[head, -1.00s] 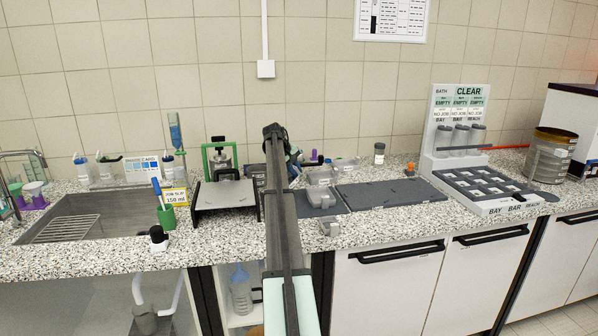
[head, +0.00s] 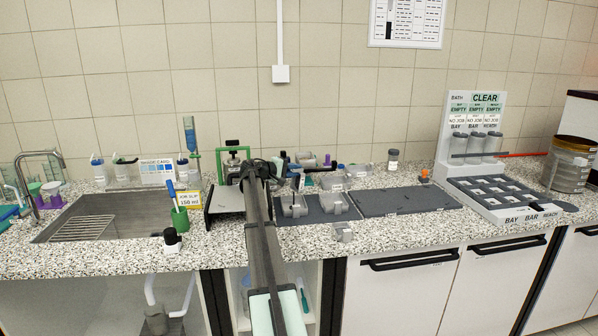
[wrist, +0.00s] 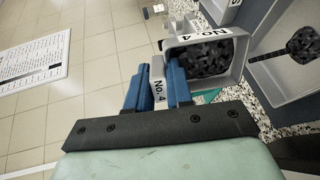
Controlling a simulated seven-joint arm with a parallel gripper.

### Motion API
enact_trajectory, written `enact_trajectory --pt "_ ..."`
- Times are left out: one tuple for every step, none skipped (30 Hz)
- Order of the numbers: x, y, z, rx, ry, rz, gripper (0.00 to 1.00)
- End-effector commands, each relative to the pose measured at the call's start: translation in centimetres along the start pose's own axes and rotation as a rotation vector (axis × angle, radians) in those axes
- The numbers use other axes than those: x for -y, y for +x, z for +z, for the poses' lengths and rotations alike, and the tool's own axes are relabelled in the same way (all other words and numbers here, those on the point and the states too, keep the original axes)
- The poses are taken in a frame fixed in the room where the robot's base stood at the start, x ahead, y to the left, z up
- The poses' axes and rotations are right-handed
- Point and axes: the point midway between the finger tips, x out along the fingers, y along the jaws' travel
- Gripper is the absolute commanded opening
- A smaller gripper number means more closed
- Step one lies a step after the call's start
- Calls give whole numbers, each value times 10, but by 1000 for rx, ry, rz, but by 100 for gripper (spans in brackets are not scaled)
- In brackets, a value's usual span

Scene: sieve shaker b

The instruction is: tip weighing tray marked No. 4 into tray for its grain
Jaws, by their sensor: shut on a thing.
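My gripper (wrist: 160,72) shows in the wrist view, its blue fingers shut on the narrow labelled tab of the weighing tray marked No. 4 (wrist: 208,38). This grey tray holds a heap of dark, coarse grain (wrist: 207,58). A larger grey tray (wrist: 278,77) is close beside it at the right, with a small dark patch inside. In the head view, my arm hides part of the work area and the held tray is hard to make out. Two grey open trays (head: 293,206) (head: 333,203) stand on the dark mat just right of my arm.
A small grey block (head: 342,232) sits near the counter's front edge. The dark flat mat (head: 400,200) at the right is mostly bare. The sieve rack (head: 490,200) stands farther right.

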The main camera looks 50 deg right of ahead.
Motion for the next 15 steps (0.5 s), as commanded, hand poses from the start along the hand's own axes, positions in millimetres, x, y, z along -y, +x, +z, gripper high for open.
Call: enact_trajectory --pt "2 -5 1 -2 -2 37 0" --pt "2 -7 1 -2 -2 60 0" --pt "3 -10 1 -2 -2 91 0" --pt "4 -12 1 -2 -2 114 0" --pt "5 -13 1 -1 -2 136 0" --pt "5 -16 1 -1 -2 167 0" --pt "6 -18 1 -1 -1 190 0" --pt "7 -20 1 -1 -2 212 0" --pt "8 -23 0 -1 -2 241 0" --pt "9 -25 0 -1 -2 262 0" --pt "9 -27 0 -2 -2 283 0" --pt "10 -28 0 -1 -2 309 0" --pt "10 -30 0 -1 -1 326 0" --pt "12 -31 0 -1 -1 343 0" --pt "12 -33 0 -1 -1 363 0"
